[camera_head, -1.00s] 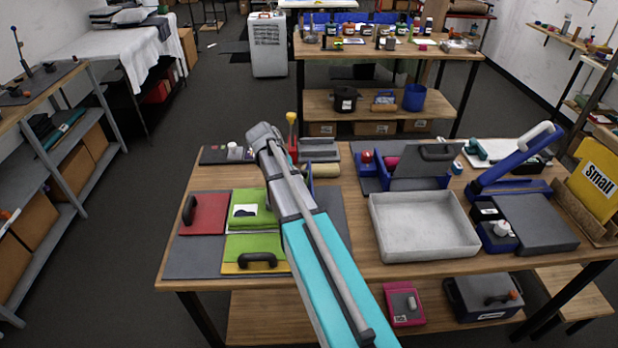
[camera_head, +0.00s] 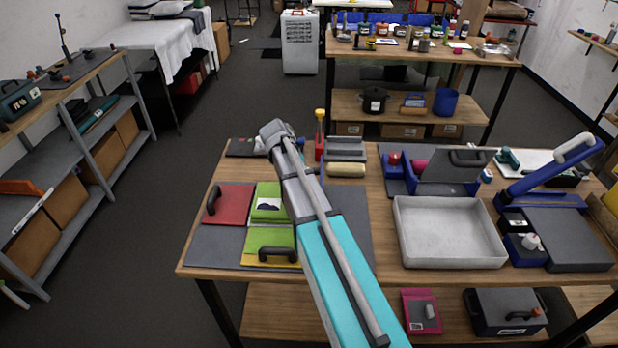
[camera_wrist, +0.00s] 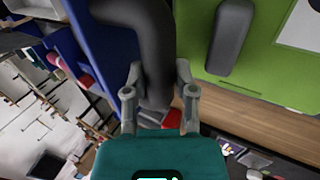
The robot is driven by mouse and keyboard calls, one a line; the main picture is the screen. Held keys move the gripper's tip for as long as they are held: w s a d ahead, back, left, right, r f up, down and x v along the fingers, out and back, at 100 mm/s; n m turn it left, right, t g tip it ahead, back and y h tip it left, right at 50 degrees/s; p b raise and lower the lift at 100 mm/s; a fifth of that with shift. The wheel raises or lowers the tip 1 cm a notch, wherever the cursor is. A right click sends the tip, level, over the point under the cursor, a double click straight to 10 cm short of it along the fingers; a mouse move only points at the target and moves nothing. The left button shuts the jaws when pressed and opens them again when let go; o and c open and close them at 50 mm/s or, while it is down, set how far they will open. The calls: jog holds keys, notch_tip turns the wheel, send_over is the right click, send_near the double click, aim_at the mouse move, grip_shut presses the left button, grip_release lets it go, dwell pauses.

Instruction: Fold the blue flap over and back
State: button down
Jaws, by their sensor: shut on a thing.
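In the wrist view, my gripper (camera_wrist: 157,88) is shut on a thick black handle (camera_wrist: 152,40), which passes between its two fingers. A dark blue panel, the blue flap (camera_wrist: 92,45), lies beside and behind that handle. A green panel (camera_wrist: 270,65) with its own dark handle (camera_wrist: 230,38) is on the right of this view. In the head view, my arm hides the gripper and the blue flap. A red panel (camera_head: 232,205) with a black handle and green panels (camera_head: 268,240) lie on a grey mat (camera_head: 212,250) left of the arm.
A pale empty tray (camera_head: 450,232) stands right of my arm, with a blue long-levered device (camera_head: 555,170) beyond it. Bare wood (camera_head: 380,215) shows between mat and tray.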

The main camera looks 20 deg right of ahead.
jog(key=shift+c, duration=2.1)
grip_release()
jog(key=shift+r, duration=0.15)
